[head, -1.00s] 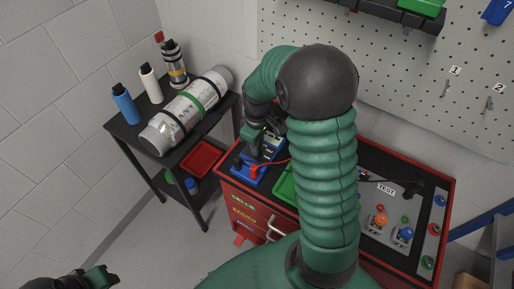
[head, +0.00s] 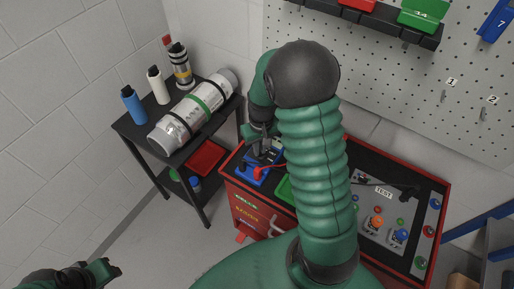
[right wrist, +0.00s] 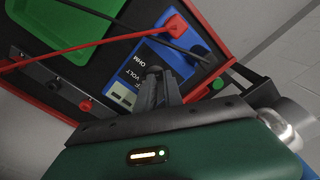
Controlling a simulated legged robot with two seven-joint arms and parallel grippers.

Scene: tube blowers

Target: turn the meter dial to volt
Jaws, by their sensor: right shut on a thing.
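The meter (head: 252,176) is a blue box on the black top of the red cart, with red and black leads. The right wrist view shows its blue case (right wrist: 178,62) and a dark face printed OHM and VOLT. My right gripper (head: 264,146) reaches down onto the meter. In the right wrist view its fingers (right wrist: 154,76) are shut on the dial beside the OHM and VOLT words; they hide the dial, so I cannot read its setting. My left gripper (head: 108,269) is at the bottom left, far from the cart, its jaw opening unclear.
A green tray (right wrist: 58,28) lies beside the meter. A test panel (head: 384,215) with coloured buttons is on the cart's right. A black shelf (head: 135,133) with bottles and a silver tube (head: 190,112) stands left. A pegboard (head: 400,90) is behind. My right arm hides the cart's middle.

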